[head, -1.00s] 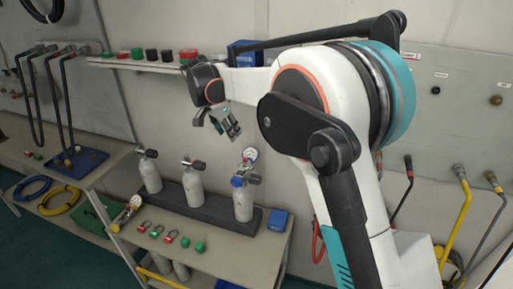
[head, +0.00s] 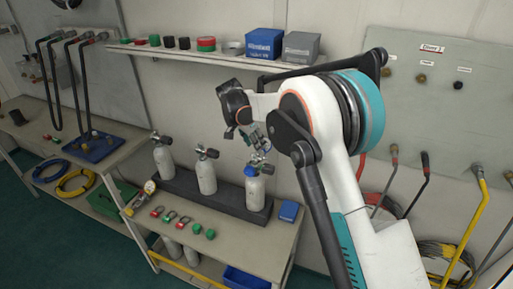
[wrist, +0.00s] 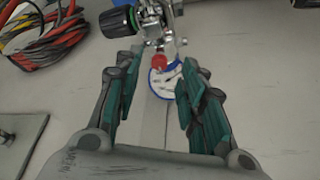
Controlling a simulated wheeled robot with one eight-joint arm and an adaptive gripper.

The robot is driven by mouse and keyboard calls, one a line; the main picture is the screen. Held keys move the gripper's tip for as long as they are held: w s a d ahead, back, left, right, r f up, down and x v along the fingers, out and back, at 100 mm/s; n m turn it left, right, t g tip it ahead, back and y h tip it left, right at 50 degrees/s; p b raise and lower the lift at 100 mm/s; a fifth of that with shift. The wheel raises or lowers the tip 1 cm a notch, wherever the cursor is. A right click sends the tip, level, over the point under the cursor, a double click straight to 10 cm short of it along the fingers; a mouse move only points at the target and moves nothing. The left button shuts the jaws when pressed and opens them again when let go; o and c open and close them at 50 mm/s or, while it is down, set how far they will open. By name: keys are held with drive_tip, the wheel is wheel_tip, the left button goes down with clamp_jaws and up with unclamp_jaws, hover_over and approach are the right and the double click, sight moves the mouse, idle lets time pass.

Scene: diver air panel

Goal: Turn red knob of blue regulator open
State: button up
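The red knob (wrist: 158,62) shows in the wrist view on a chrome regulator (wrist: 155,22), just in front of a blue-rimmed gauge (wrist: 166,84). A black-and-green knob (wrist: 118,20) sits on its left. In the head view the rightmost grey cylinder (head: 255,192) stands upright with a blue collar (head: 251,171), and my gripper (head: 256,138) is right above its valve. In the wrist view my gripper (wrist: 154,90) is open, its teal fingers either side of the gauge. The red knob lies beyond the fingertips and nothing is held. In the head view the regulator is partly hidden by the gripper.
Two more cylinders (head: 205,177) stand to the left on a dark base (head: 226,201). A shelf (head: 222,56) with boxes runs behind.

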drive_tip(key=shift+x, duration=1.15)
clamp_jaws()
